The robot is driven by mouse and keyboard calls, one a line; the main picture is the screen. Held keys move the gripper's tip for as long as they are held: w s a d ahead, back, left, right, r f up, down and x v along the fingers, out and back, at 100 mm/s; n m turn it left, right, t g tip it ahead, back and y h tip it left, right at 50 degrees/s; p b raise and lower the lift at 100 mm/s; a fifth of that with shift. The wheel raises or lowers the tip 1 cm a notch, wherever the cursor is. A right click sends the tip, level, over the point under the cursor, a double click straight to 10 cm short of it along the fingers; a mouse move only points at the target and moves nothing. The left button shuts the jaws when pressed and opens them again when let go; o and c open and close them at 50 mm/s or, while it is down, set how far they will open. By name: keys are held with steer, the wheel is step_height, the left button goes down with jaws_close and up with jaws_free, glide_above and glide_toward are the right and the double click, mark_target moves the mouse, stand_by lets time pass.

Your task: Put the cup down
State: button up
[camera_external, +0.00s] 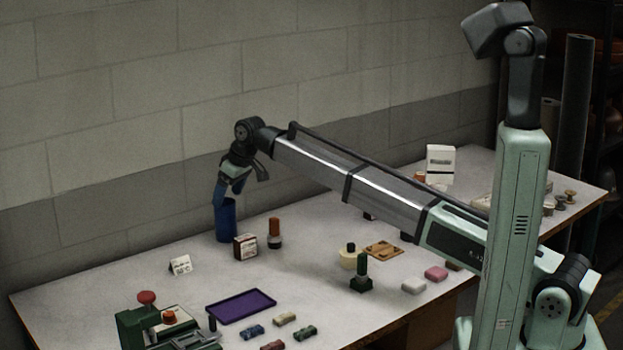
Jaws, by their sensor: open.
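A blue cup (226,224) stands upright on the table at the back, near the wall. My gripper (227,198) points down at the cup's top, with its fingers at or around the rim. The jaws are open. The fingertips are small and partly merge with the cup, so I cannot tell whether they touch it or reach inside it.
A small box (245,246) and a stamp with an orange-brown handle (275,233) stand close right of the cup. A white card (180,265) is in front left. A purple tray (241,306) and a green press (165,328) are nearer. Clear table lies left of the cup.

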steer(key=shift+v, duration=3)
